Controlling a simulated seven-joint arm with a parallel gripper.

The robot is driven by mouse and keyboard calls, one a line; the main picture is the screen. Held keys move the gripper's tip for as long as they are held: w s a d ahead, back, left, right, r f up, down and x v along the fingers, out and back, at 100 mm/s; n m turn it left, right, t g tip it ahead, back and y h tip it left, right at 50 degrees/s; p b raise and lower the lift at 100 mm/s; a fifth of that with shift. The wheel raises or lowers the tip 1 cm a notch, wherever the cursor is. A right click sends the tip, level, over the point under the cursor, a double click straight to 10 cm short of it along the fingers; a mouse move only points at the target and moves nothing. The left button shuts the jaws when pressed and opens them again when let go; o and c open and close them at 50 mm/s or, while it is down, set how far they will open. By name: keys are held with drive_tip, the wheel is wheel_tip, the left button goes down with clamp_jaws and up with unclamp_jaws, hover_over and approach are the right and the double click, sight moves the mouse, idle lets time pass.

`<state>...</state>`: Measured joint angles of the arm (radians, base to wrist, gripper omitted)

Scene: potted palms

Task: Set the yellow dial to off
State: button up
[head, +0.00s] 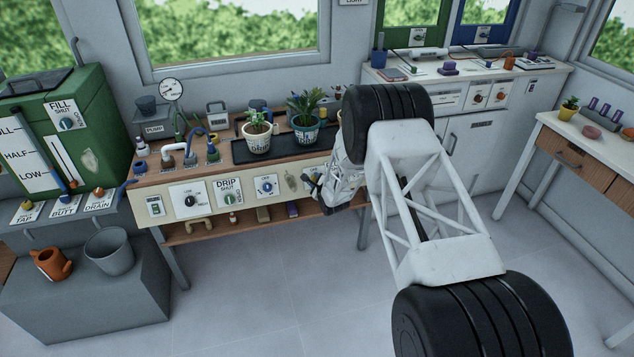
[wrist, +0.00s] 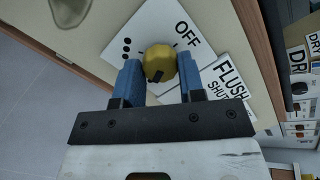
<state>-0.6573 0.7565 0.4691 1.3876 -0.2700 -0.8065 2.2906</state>
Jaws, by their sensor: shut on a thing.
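The yellow dial (wrist: 158,60) sits on a white plate (wrist: 168,27) with the word OFF, black dots and a few thin marks. My gripper (wrist: 160,66) has its blue fingers on both sides of the dial and is shut on it. A dark mark shows on the dial's near edge; I cannot tell surely which label it points at. In the head view my gripper (head: 313,187) is at the right part of the bench's front panel, and my arm hides the dial there.
A FLUSH SHUT plate (wrist: 228,82) lies right beside the dial plate in the wrist view. In the head view, the front panel (head: 212,192) carries a DRIP control (head: 229,194) and other dials. Potted plants (head: 257,138) stand on the bench above. The floor in front is clear.

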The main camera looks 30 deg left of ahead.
drive_tip(key=n+h, duration=0.1)
drive_tip(key=n, duration=1.9)
drive_tip(key=n+g+h, duration=0.1)
drive_tip(key=n, duration=0.9)
drive_tip(key=shift+r+h, duration=0.1)
drive_tip(key=shift+h, duration=0.2)
drive_tip(key=shift+n, duration=0.3)
drive_tip(key=o, duration=0.9)
drive_tip(key=shift+d, duration=0.1)
drive_tip(key=shift+v, duration=3.8)
